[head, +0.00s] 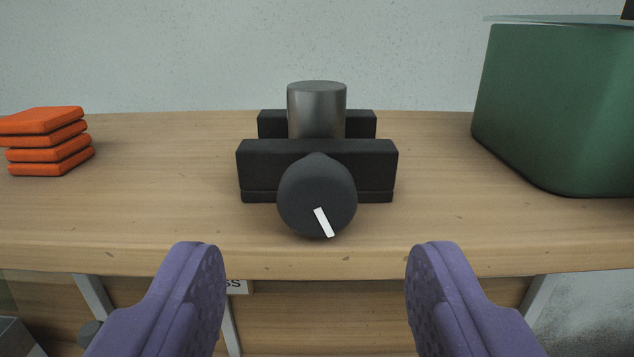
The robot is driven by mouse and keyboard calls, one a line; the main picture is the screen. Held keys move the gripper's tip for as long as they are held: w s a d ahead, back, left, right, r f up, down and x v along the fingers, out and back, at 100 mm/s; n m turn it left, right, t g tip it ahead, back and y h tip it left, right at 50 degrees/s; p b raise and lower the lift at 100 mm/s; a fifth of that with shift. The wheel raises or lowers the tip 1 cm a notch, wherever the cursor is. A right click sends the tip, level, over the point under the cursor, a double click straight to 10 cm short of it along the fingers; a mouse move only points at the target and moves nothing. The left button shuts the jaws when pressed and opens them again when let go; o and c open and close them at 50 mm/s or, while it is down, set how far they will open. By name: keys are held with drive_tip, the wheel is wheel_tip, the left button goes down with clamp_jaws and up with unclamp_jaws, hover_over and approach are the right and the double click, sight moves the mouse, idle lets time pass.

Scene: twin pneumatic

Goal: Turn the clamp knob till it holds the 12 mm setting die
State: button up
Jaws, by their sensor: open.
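The clamp (258,160) stands on the wooden bench top, with a dark front jaw and a dark rear jaw (362,124). A grey metal cylinder, the setting die (316,108), stands upright between the jaws. Its lower part is hidden by the front jaw, so I cannot tell whether both jaws touch it. The round black clamp knob (305,190) is on the front, its white pointer line aimed down and slightly right. My gripper (315,290) has two purple fingers wide apart, empty, nearer than the knob and below it in view.
A stack of several orange slabs (45,140) lies on the bench (180,205) at left. A large green container (560,110) stands at right. The bench front edge runs below the knob.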

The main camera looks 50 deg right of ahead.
sight(315, 212)
drive_tip(key=x, duration=0.5)
drive_tip(key=c, duration=1)
drive_tip(key=shift+a+f+m+b, duration=0.15)
drive_tip(key=shift+m+b, duration=0.35)
drive_tip(key=shift+b, duration=0.55)
drive_tip(key=shift+c, duration=0.2)
drive_tip(key=o, duration=1)
drive_tip(key=shift+o, duration=0.2)
drive_tip(key=v, duration=0.7)
drive_tip(key=shift+s+a+m, duration=0.25)
drive_tip(key=shift+s+m, duration=0.05)
